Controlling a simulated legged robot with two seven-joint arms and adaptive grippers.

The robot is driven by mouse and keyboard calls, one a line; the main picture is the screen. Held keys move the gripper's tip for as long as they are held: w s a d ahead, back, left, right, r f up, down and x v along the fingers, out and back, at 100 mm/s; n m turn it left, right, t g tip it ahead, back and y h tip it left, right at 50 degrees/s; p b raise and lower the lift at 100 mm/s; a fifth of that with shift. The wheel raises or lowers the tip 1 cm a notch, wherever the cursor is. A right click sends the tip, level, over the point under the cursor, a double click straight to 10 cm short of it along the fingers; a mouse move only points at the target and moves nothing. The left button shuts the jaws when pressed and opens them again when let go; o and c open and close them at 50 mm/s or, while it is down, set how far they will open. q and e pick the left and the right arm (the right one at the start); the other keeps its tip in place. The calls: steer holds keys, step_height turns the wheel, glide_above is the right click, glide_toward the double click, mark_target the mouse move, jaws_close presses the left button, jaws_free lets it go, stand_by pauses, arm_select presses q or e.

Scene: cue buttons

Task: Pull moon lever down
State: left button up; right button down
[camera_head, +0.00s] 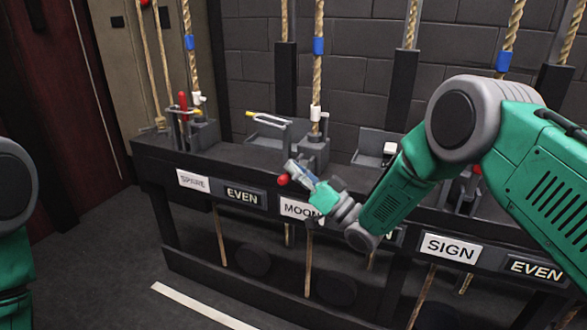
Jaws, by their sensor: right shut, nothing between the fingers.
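The MOON label (299,209) is a white plate on the front of the dark rail, partly covered by my right gripper. Above it, the moon lever's red end (283,180) shows just left of my right gripper (297,172); the rest of that lever is mostly hidden. The red end sits low, near the rail's front edge. My right gripper is shut and empty, its fingers beside or against the red end; I cannot tell if they touch. My left gripper is out of view.
The spare lever (184,106) stands upright with a red handle, above the SPARE label (193,181). Ropes with blue bands hang behind. More labels, SIGN (450,248) and EVEN (535,268), continue right. Open floor lies in front, with a white line (203,306).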

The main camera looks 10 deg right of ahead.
steer(key=shift+s+d+f, duration=0.15)
steer(key=shift+d+f, duration=0.05)
steer(key=shift+f, duration=0.4)
